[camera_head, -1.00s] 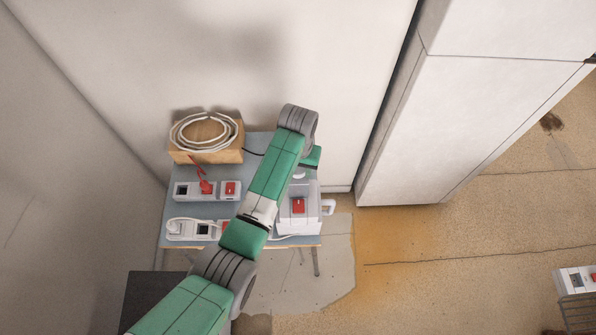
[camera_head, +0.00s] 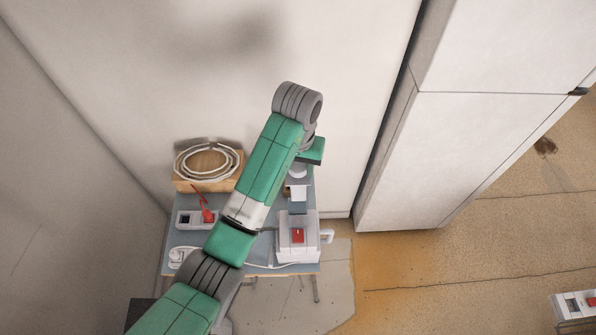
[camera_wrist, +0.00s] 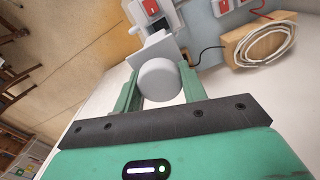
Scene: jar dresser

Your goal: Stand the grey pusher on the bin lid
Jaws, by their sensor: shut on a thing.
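My gripper (camera_wrist: 158,92) has two green fingers shut on the grey pusher (camera_wrist: 158,78), whose round end faces the wrist camera. A flat, wider plate of the pusher shows beyond the round end. In the head view the pusher (camera_head: 298,171) hangs below my wrist, partly hidden by it, and the fingers are not clear. A white box with a red square on top (camera_head: 298,236) and a side handle, seemingly the bin, stands on the table below the pusher. The pusher looks apart from it. The box also shows at the top of the wrist view (camera_wrist: 152,8).
A wooden block with coiled white cable (camera_head: 208,183) stands at the table's back left. White socket strips with red switches (camera_head: 196,219) lie left of my arm. The wall is close behind, and a tall white cabinet (camera_head: 450,140) stands to the right.

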